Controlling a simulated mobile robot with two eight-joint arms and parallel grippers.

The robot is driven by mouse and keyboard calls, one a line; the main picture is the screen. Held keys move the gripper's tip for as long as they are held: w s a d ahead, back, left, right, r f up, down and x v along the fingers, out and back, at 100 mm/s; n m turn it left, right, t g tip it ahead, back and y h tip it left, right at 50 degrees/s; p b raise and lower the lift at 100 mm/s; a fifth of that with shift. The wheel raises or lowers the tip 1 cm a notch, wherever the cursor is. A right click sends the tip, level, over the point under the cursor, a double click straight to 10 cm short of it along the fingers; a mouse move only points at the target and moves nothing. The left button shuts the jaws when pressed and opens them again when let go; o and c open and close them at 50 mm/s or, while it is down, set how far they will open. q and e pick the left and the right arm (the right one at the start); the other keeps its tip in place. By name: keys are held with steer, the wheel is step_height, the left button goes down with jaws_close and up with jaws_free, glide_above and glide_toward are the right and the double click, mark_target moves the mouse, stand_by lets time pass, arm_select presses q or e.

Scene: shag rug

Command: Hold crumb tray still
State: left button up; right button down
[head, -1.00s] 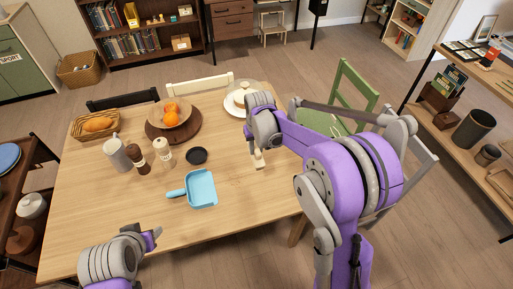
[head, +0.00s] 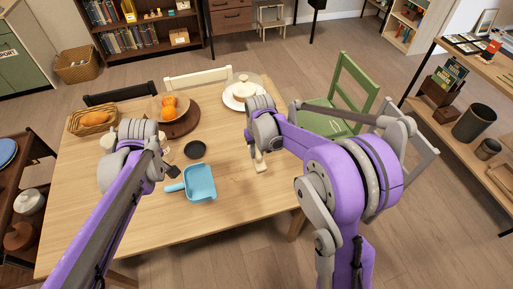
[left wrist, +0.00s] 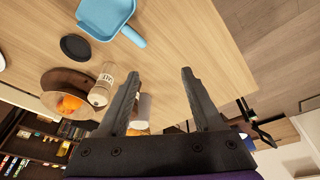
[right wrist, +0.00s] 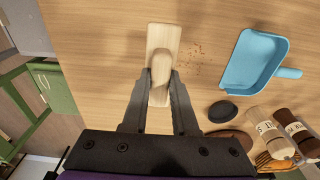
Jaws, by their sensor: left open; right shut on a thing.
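The blue crumb tray (head: 200,183) lies flat on the table, its handle pointing left; it also shows in the left wrist view (left wrist: 104,16) and the right wrist view (right wrist: 255,62). My left gripper (head: 173,171) is open and empty near the handle end, apart from it; in the left wrist view the handle lies beyond the fingertips (left wrist: 160,74). My right gripper (right wrist: 161,80) is shut on the raised grip of a pale wooden brush (right wrist: 162,40), to the right of the tray. Small brown crumbs (right wrist: 196,52) lie on the table between brush and tray.
A dark round coaster (head: 195,149) lies just behind the tray. A fruit bowl (head: 163,107), a basket (head: 94,121) and a cake plate (head: 240,97) stand farther back. The table front (head: 190,222) is clear.

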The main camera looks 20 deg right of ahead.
mark_target(171, 186)
steer(key=shift+s+f+b, duration=0.25)
steer(key=shift+s+f, duration=0.05)
steer(key=shift+f, duration=0.3)
steer(key=shift+s+f+b, duration=0.25)
steer(key=shift+f, duration=0.3)
arm_select(q)
steer(key=w+d+f+n+g+y, duration=0.2)
steer(key=w+d+f+n, duration=0.3)
steer(key=w+f+n, duration=0.55)
steer(key=a+f+m+b, duration=0.1)
steer(key=f, duration=0.3)
steer(key=s+a+f+b, duration=0.1)
steer(key=a+f, duration=0.1)
steer(key=f, duration=0.2)
steer(key=a+f+m+b, duration=0.1)
steer(key=a+f+b, duration=0.1)
steer(key=f, duration=0.2)
steer(key=shift+s+m, duration=0.15)
steer(key=shift+m, duration=0.2)
arm_select(e)
steer(key=shift+g, duration=0.4)
steer(key=s+f, duration=0.1)
steer(key=f, duration=0.3)
steer(key=s+f, duration=0.1)
steer(key=f, duration=0.1)
steer(key=shift+s+f, duration=0.35)
steer(key=shift+f, duration=0.05)
arm_select(q)
jaws_close()
